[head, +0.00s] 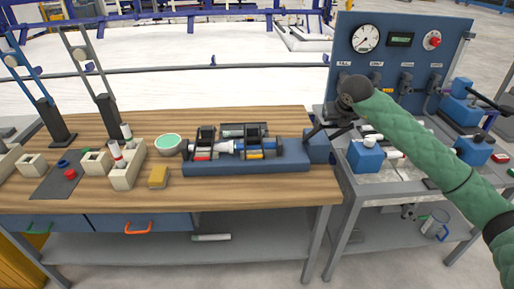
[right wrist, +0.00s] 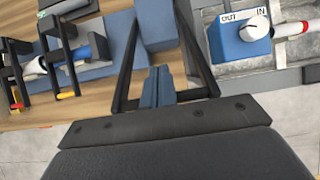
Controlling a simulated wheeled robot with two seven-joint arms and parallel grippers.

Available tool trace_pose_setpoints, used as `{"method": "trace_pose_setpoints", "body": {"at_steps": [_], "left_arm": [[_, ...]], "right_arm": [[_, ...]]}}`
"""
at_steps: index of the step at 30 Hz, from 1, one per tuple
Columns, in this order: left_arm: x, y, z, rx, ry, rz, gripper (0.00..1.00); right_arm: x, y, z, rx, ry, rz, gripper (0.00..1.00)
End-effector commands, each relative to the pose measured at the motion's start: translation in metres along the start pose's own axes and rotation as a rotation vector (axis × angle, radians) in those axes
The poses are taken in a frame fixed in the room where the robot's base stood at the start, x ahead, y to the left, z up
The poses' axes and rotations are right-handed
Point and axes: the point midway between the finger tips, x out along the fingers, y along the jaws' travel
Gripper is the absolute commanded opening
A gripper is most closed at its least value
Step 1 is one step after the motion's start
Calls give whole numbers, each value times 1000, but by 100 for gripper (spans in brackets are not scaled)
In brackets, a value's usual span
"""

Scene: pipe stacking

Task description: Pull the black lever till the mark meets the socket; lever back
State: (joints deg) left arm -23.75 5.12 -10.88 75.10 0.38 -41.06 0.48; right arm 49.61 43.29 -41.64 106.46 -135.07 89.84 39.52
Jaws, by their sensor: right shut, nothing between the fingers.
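A blue press bed (head: 245,165) lies on the wooden bench, with black clamp frames (head: 206,139) standing on it. A white pipe (head: 226,147) with a blue part lies along the bed; the pipe also shows at the left of the right wrist view (right wrist: 35,68). The mark and the socket edge are too small to tell. My right gripper (head: 316,132) is at the bed's right end, by its blue end block (head: 317,150). Its fingers (right wrist: 157,86) are shut and empty. I cannot clearly make out the black lever near them. My left gripper is out of view.
A green bowl (head: 167,144), a yellow sponge (head: 158,177) and cream holders (head: 127,168) stand left of the bed. Dark upright posts with rods (head: 107,106) stand farther left. The grey table at right holds a gauge panel (head: 399,40) and a blue valve block (head: 366,157).

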Motion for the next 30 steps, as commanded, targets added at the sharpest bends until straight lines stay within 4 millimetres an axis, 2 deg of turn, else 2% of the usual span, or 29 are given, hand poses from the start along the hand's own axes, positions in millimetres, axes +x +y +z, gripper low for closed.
{"method": "trace_pose_setpoints", "body": {"at_steps": [30], "left_arm": [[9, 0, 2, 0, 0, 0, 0]], "right_arm": [[4, 1, -12, -1, 2, 1, 0]]}}
